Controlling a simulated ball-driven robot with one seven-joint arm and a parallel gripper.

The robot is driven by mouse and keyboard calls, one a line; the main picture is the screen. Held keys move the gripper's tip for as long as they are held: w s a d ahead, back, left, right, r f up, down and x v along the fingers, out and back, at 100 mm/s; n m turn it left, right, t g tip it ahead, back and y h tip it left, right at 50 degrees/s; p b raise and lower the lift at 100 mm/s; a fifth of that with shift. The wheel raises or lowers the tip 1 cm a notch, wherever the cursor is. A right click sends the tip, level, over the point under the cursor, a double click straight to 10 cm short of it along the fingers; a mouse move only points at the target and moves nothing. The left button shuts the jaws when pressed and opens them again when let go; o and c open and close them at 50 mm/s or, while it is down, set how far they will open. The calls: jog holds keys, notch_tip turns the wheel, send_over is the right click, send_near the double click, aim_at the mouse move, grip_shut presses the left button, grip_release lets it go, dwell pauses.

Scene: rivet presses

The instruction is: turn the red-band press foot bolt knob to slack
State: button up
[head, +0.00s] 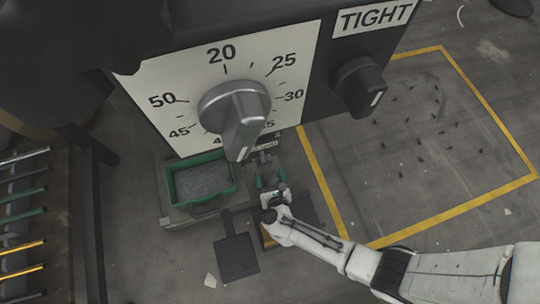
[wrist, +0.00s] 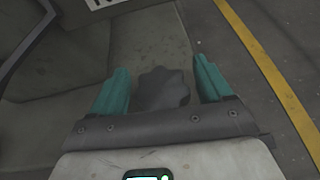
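In the wrist view a dark, lobed knob (wrist: 163,90) lies between the two teal fingers of my gripper (wrist: 162,68). The fingers are open, one on each side, with visible gaps to the knob. I cannot tell how far above or around it they are. A cropped white label (wrist: 98,4) shows at the top edge. In the head view my gripper (head: 269,180) is low, near the base of a machine, where the lobed knob is hard to make out. No red band is visible in either view.
A dial panel with a silver pointer knob (head: 236,112) fills the upper head view. A dark knob (head: 360,86) sits below a TIGHT label (head: 375,18). A green tray (head: 168,184) and dark pedal (head: 237,258) lie near my gripper.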

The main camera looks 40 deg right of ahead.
jog(key=c, duration=0.9)
jog(key=shift+n+y, duration=0.3)
jog(key=shift+y, duration=0.1)
jog(key=shift+n+t+y+b, duration=0.3)
jog(key=shift+n+t+y, duration=0.1)
jog(key=shift+n+y, duration=0.45)
jog(key=shift+a+n+y, duration=0.15)
jog(key=shift+n+y, duration=1.25)
jog(key=shift+y, duration=0.2)
jog(key=shift+a+n+y, duration=0.1)
jog(key=shift+n+y, duration=1.25)
jog(key=shift+y, duration=0.2)
jog(key=shift+n+g+y, duration=1.5)
jog(key=shift+n+y, duration=0.9)
jog(key=shift+y, duration=0.1)
jog(key=shift+n+g+y, duration=0.7)
jog(key=shift+n+y, duration=0.1)
jog(key=shift+n+g+y, duration=0.5)
jog(key=shift+n+g, duration=0.2)
jog(key=shift+s, duration=0.1)
